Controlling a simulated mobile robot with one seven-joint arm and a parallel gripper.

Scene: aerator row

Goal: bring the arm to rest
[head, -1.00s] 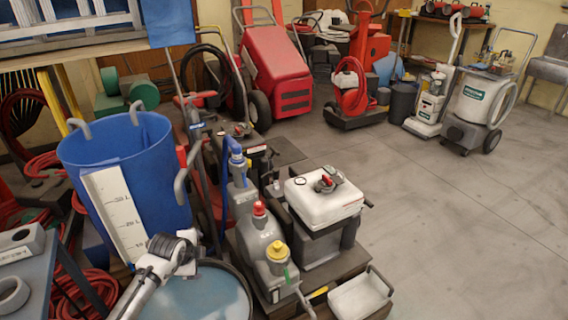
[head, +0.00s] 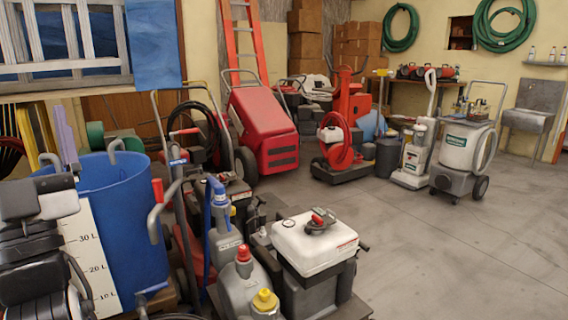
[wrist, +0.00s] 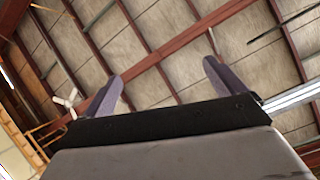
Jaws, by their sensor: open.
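My gripper (wrist: 163,82) points up at the roof in the wrist view. Its two grey-purple fingers stand wide apart with nothing between them. In the head view my arm is at the far left, in front of the blue bin (head: 122,215) with the white litre scale. A purple upright piece there looks like one of my fingers. The arm hides part of the bin's left side. I cannot tell whether the arm touches the bin.
A red machine (head: 263,120) and a cream machine (head: 465,150) stand behind. The concrete floor (head: 450,250) at the right is clear.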

